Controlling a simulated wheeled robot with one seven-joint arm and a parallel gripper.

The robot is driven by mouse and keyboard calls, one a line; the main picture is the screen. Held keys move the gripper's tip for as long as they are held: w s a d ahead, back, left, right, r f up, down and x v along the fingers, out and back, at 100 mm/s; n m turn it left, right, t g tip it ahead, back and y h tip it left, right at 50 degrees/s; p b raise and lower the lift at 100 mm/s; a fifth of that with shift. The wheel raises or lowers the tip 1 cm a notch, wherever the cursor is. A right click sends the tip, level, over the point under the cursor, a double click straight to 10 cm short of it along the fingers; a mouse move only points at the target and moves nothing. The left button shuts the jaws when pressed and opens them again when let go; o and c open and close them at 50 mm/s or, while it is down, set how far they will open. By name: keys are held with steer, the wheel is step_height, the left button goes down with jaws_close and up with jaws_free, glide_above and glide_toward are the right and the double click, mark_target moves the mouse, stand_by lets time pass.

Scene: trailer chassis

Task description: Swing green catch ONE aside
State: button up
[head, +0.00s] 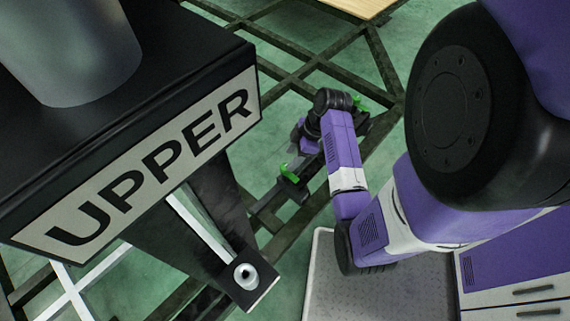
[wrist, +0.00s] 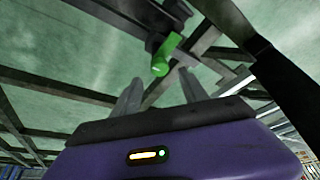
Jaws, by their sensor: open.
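A green catch (wrist: 165,56) shows in the wrist view, on a dark bar just beyond my fingertips. It looks like a short rounded handle. My gripper (wrist: 161,84) is open, its two grey fingers apart with nothing between them. The catch appears ahead of the gap between them, with no clear contact. In the head view, one green part (head: 288,173) is at the lower left of my arm's end and another green part (head: 362,122) is partly hidden behind it. I see no label telling which is ONE. My fingertips are hard to make out in the head view.
A black shelf labelled UPPER (head: 155,165) carries a grey cylinder (head: 72,45) and fills the left of the head view. A bracket with a bolt (head: 245,275) hangs below it. Dark chassis beams (head: 285,45) cross the green floor. A wooden board (head: 360,6) lies at the top.

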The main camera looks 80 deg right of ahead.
mark_target(285, 166)
steer(key=x, duration=0.5)
steer(key=shift+b, duration=0.35)
jaws_close()
